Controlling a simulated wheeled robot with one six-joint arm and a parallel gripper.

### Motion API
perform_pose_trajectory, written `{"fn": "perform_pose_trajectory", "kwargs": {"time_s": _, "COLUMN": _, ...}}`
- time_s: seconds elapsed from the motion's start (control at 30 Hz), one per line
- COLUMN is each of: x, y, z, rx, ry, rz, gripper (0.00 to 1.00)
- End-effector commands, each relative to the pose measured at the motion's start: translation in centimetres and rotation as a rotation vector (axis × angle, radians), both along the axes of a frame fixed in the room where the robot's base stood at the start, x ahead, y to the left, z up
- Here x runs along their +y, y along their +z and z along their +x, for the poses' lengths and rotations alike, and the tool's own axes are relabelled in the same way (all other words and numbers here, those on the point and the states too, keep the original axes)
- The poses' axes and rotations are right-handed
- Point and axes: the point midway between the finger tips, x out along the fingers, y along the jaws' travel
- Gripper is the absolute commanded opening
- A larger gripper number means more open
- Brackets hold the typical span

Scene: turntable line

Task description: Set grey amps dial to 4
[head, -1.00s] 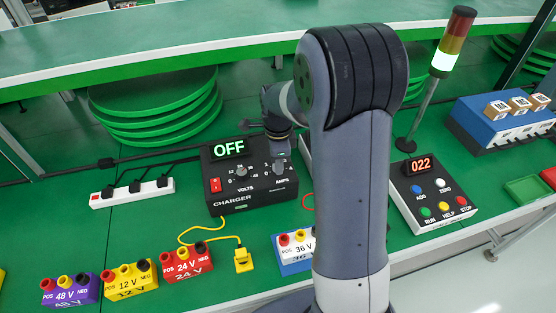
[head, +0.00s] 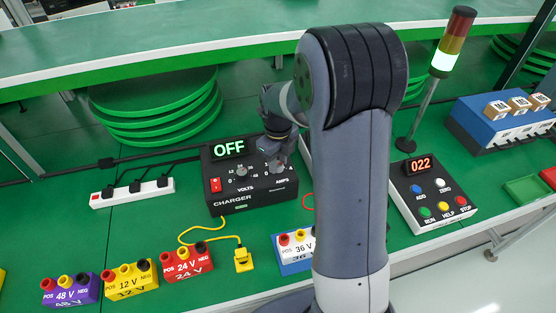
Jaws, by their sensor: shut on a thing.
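The black charger (head: 240,203) stands on the green bench, with a lit display reading OFF (head: 229,147). The grey amps dial (head: 277,168) is on the right of its face, above the AMPS label, and is partly hidden by my gripper. My gripper (head: 277,160) reaches down from behind my arm and is shut on the dial. The fingers are small and dark here, and the number at the dial's pointer cannot be read. The volts dial (head: 241,171) is to the left of it.
A red switch (head: 215,185) is at the charger's left. Battery blocks, such as the red 24 V one (head: 187,265), stand in front, with a yellow cable and plug (head: 243,260) near. A counter box (head: 432,195) reading 022 is to the right, beyond my arm.

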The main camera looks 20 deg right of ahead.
Motion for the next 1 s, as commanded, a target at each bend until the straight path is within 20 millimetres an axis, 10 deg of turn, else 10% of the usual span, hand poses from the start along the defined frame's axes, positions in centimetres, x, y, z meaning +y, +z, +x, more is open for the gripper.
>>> {"fn": "perform_pose_trajectory", "kwargs": {"time_s": 0.83, "x": 0.0, "y": 0.05, "z": 0.05, "rx": -0.002, "ry": -0.142, "rz": 0.0, "gripper": 0.05}}
{"fn": "perform_pose_trajectory", "kwargs": {"time_s": 0.87, "x": 0.0, "y": 0.05, "z": 0.05, "rx": -0.002, "ry": -0.142, "rz": 0.0, "gripper": 0.29}}
{"fn": "perform_pose_trajectory", "kwargs": {"time_s": 1.0, "x": 0.0, "y": 0.04, "z": 0.04, "rx": -0.001, "ry": -0.142, "rz": 0.001, "gripper": 0.4}}
